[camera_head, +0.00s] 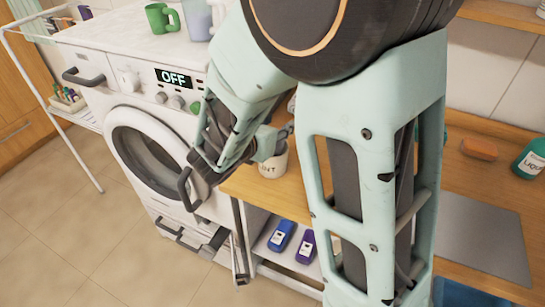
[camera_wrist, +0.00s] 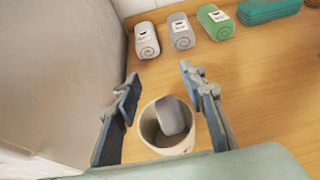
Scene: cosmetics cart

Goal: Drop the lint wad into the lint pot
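The lint pot is a pale cup on the wooden counter, with dark lettering on its side in the head view (camera_head: 273,166). In the wrist view the pot (camera_wrist: 147,128) sits between and below my fingers. The lint wad (camera_wrist: 172,117), a grey rounded lump, appears within the pot's mouth, against its far right side. I cannot tell whether it rests on the bottom or is dropping. My gripper (camera_wrist: 161,80) is open, with its fingers wide apart on either side of the pot and clear of the wad. In the head view my arm hides much of my gripper (camera_head: 268,144).
Several labelled rolls (camera_wrist: 180,32) and a teal stack (camera_wrist: 268,10) lie beyond the pot. The white washing machine (camera_head: 128,100) stands left of the counter. A brown bar (camera_head: 479,149) and a teal bottle (camera_head: 531,160) are at the right, near a grey mat (camera_head: 482,240).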

